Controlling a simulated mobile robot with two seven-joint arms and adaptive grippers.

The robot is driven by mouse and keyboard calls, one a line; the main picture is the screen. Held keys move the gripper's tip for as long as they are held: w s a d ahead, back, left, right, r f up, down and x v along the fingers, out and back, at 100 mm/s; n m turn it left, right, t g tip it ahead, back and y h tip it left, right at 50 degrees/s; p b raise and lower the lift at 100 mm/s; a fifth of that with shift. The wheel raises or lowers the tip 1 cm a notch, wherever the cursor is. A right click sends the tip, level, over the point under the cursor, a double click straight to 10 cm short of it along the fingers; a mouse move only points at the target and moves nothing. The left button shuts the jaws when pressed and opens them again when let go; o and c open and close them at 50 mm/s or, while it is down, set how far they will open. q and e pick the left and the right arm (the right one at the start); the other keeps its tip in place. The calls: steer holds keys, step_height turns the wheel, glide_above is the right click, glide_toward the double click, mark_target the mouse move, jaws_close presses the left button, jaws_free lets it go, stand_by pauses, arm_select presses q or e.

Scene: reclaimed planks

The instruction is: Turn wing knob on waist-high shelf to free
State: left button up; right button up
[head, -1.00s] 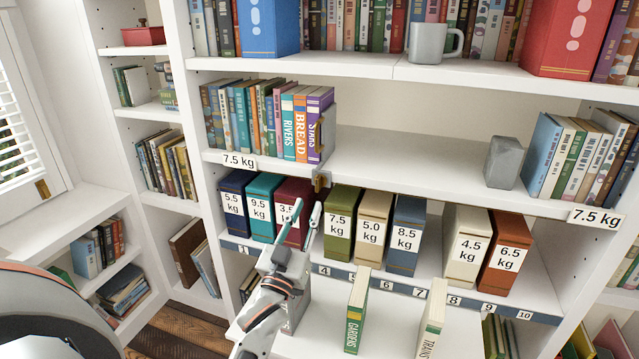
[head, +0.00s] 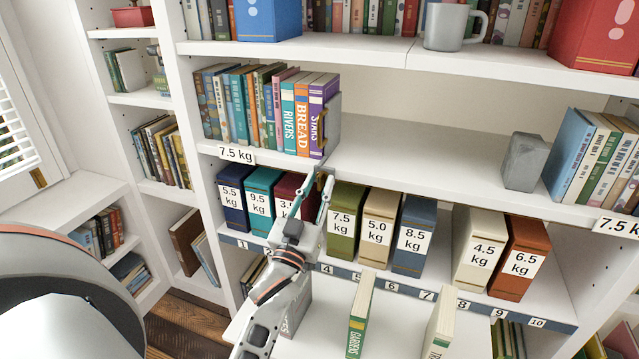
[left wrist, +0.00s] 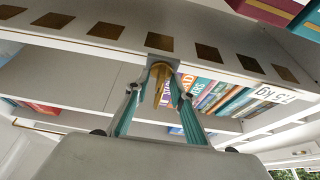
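The brass wing knob (head: 321,180) sits on the front edge of the waist-high shelf (head: 420,178), beside the "STARS" book end. In the head view it is partly hidden by my left gripper (head: 319,187), which reaches up to it from below. In the left wrist view the knob (left wrist: 160,82) hangs under the shelf edge between my two teal fingertips (left wrist: 154,87). The fingers are open around it, with a visible gap at the left finger; whether the right finger touches it I cannot tell. My right gripper is not in view.
Books (head: 265,110) with a grey bookend (head: 334,125) stand above left of the knob. A grey block (head: 525,162) is farther right. Weight-labelled boxes, including a dark red one (head: 288,190) and a green one (head: 345,222), line the shelf below, close to my gripper.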

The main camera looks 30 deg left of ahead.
arm_select(q)
jaws_close()
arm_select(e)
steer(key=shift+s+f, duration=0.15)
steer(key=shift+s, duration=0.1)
